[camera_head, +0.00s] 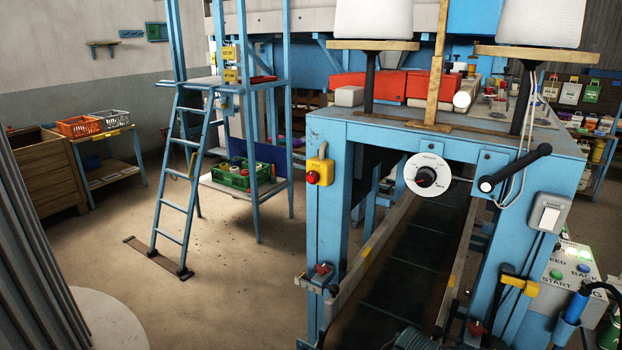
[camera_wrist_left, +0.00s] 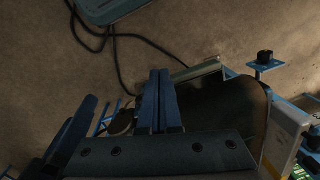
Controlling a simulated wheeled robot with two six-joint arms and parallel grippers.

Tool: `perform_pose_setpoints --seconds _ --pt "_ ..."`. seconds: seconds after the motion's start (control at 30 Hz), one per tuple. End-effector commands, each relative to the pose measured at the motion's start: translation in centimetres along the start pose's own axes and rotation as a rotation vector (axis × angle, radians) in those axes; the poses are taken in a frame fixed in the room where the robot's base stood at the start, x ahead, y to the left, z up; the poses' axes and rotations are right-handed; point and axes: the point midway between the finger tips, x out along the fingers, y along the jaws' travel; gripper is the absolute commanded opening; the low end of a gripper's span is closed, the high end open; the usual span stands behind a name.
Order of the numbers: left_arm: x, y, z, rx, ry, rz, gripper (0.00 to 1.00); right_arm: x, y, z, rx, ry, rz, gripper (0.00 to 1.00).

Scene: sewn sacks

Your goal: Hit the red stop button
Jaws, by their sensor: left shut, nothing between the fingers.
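The red stop button (camera_head: 313,177) sits on a small yellow box (camera_head: 321,167) on the left blue post of the machine frame (camera_head: 332,215) in the head view. Nothing covers it there. My left gripper (camera_wrist_left: 160,74) shows only in the left wrist view, with its two dark fingers together and nothing between them. The button cannot be made out in that view, so how far the gripper is from it cannot be told. My right gripper is in neither view.
A round dial (camera_head: 428,174) and a grey switch (camera_head: 548,214) are on the machine's front. A lit control box (camera_head: 574,272) stands at the right. A blue ladder (camera_head: 184,180) stands to the left. The floor (camera_head: 240,290) left of the post is clear.

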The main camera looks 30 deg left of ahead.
Motion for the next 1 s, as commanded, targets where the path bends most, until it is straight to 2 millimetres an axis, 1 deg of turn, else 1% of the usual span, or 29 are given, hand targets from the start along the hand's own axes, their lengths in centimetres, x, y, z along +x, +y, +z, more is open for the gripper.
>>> perform_pose_setpoints --seconds 0.1,0.17,0.27,0.37,0.4,0.47,0.5,0.57,0.6,0.67,0.7,0.77,0.8,0.87,0.9,0.97,1.0 --pt "0.0 -0.1 -0.1 -0.002 0.005 0.000 0.00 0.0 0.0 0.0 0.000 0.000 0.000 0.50" --pt "0.1 -0.4 -0.7 -0.009 0.027 0.003 0.00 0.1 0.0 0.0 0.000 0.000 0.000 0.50" --pt "0.2 -1.8 -3.3 -0.041 0.127 0.010 0.00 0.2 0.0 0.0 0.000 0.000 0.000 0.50" --pt "-0.2 -4.7 -7.6 -0.100 0.311 0.014 0.00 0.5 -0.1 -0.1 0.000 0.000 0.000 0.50" --pt "-0.6 -6.3 -9.6 -0.129 0.401 0.010 0.00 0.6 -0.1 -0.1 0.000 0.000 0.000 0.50" --pt "-1.7 -9.0 -12.4 -0.175 0.542 -0.002 0.00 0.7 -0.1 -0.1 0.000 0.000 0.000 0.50" --pt "-2.6 -11.0 -14.1 -0.204 0.635 -0.014 0.00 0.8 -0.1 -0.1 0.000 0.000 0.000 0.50" --pt "-4.2 -14.1 -16.1 -0.248 0.771 -0.040 0.00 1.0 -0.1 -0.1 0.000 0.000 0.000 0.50" --pt "-5.4 -16.2 -17.2 -0.276 0.860 -0.061 0.00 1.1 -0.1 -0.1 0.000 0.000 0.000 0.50" --pt "-7.4 -19.5 -18.5 -0.318 0.993 -0.098 0.00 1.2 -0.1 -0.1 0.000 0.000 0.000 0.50" --pt "-8.8 -21.8 -19.0 -0.345 1.079 -0.127 0.00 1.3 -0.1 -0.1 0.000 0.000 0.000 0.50" --pt "-11.1 -25.1 -19.4 -0.384 1.205 -0.177 0.00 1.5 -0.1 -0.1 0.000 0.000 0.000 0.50" --pt "-12.6 -27.3 -19.3 -0.409 1.288 -0.213 0.00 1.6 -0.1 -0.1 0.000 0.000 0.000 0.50" --pt "-15.0 -30.5 -18.8 -0.444 1.409 -0.274 0.00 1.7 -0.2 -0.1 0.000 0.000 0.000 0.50" --pt "-16.5 -32.6 -18.2 -0.464 1.486 -0.319 0.00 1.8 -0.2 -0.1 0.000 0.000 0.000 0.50" --pt "-18.8 -35.4 -16.9 -0.493 1.597 -0.387 0.00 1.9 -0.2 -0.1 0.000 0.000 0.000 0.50" --pt "-20.2 -37.1 -15.9 -0.510 1.665 -0.433 0.00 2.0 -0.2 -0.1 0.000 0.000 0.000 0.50"
